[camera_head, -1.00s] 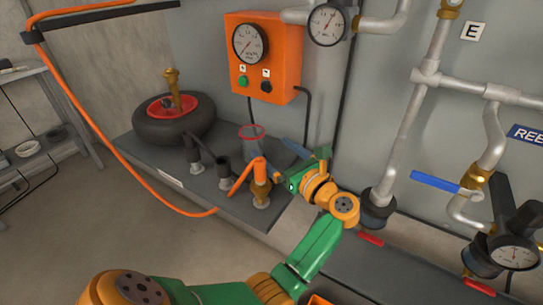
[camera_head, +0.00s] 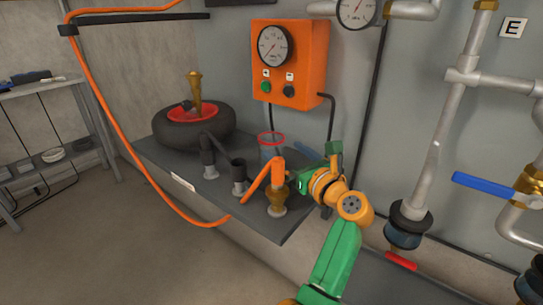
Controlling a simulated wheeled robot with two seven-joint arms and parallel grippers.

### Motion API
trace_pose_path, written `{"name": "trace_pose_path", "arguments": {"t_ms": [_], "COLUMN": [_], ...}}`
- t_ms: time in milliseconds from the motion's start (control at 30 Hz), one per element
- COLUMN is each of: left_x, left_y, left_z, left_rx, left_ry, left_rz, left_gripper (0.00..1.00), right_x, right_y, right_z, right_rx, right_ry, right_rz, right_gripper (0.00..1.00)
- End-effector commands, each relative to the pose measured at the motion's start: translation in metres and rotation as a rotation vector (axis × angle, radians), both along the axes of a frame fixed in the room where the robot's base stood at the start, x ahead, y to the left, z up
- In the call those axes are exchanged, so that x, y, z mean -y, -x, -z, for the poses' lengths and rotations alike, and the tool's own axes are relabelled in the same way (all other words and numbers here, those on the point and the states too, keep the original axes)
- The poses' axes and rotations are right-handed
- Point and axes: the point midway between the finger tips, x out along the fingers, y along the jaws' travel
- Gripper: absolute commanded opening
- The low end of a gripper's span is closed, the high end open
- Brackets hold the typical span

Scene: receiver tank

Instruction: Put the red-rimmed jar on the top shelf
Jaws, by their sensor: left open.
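The red-rimmed jar (camera_head: 268,152) is clear and stands upright on the dark ledge, behind the orange-capped brass valve, which hides part of it. My left gripper (camera_head: 293,169) is open and empty, just right of the jar, with its fingers pointing toward it. I cannot tell whether a finger touches the jar. My right gripper is not in view. The shelf rack stands at the far left; its top shelf (camera_head: 22,91) holds a few tools.
Dark pipe fittings (camera_head: 238,172) and the brass valve (camera_head: 277,196) stand in front of the jar. A black wheel with a red hub (camera_head: 178,132) lies to the left. An orange gauge box (camera_head: 312,62) hangs behind. An orange hose (camera_head: 118,160) crosses between ledge and rack.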

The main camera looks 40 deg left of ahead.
Motion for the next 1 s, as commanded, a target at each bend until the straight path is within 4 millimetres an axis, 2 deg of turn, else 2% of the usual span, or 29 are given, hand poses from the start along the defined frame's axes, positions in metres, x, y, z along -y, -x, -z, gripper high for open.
{"name": "trace_pose_path", "arguments": {"t_ms": [100, 200, 467, 800, 1000], "left_x": [-0.024, -0.040, -0.046, -0.045, -0.045], "left_y": [-0.005, -0.010, -0.012, -0.012, -0.012], "left_z": [-0.003, -0.002, 0.000, 0.000, -0.001], "left_rx": [-0.003, -0.001, -0.001, 0.000, 0.000], "left_ry": [-0.002, -0.001, 0.001, 0.001, 0.001], "left_rz": [-0.004, -0.003, -0.001, -0.001, -0.001], "left_gripper": [1.00, 1.00, 1.00, 0.13, 0.13], "right_x": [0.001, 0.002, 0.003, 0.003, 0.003], "right_y": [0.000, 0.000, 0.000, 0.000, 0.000], "right_z": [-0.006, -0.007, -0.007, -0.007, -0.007], "right_rx": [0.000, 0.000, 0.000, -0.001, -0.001], "right_ry": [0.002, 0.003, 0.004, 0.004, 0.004], "right_rz": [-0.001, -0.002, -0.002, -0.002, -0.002], "right_gripper": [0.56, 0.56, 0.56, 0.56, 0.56]}}
